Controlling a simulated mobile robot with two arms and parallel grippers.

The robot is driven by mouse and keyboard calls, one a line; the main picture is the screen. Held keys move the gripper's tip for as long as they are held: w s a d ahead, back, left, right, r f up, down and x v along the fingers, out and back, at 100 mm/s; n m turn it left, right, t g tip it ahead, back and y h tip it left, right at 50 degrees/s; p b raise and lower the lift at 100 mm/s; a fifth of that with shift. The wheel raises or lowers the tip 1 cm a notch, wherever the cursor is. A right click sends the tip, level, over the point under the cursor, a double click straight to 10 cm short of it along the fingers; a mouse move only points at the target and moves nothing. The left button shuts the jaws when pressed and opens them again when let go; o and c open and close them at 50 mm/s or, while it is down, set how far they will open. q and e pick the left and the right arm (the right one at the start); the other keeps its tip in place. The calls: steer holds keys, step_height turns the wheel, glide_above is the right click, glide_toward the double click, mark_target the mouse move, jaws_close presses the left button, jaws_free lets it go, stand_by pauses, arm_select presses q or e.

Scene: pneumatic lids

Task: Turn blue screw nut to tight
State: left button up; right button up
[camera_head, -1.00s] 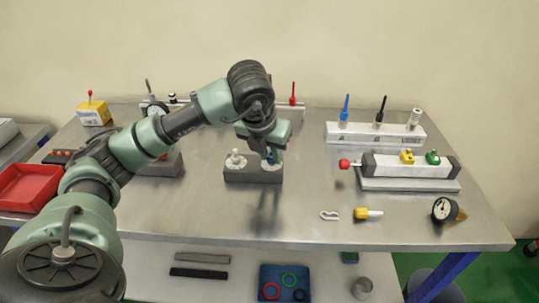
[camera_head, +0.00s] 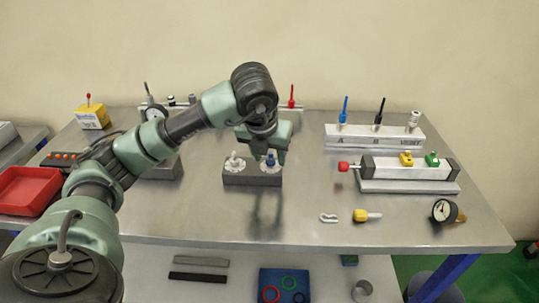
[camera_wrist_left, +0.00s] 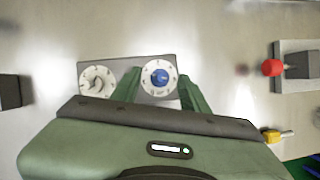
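The blue screw nut (camera_head: 270,161) sits on the right dial of a grey block in the middle of the table. The nut also shows in the left wrist view (camera_wrist_left: 160,77), on a white marked dial (camera_wrist_left: 148,87). My left gripper (camera_head: 269,160) points down over it. In the left wrist view its green fingers (camera_wrist_left: 160,92) are spread apart, one on each side of the nut, with a gap to it in the picture. Whether the fingertips reach down to the nut's height is unclear. My right gripper is in neither view.
The same grey block (camera_head: 252,178) carries a white fitting (camera_head: 234,162) left of the nut. A white cylinder unit with a red knob (camera_head: 343,166) stands to the right. A red tray (camera_head: 30,187) lies far left. The table's front middle is clear.

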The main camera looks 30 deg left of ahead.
arm_select(q)
steer(key=a+v, duration=0.1)
steer(key=v, duration=0.6)
steer(key=shift+d+r, duration=0.4)
steer(key=shift+d, duration=0.15)
steer(key=shift+s, duration=0.1)
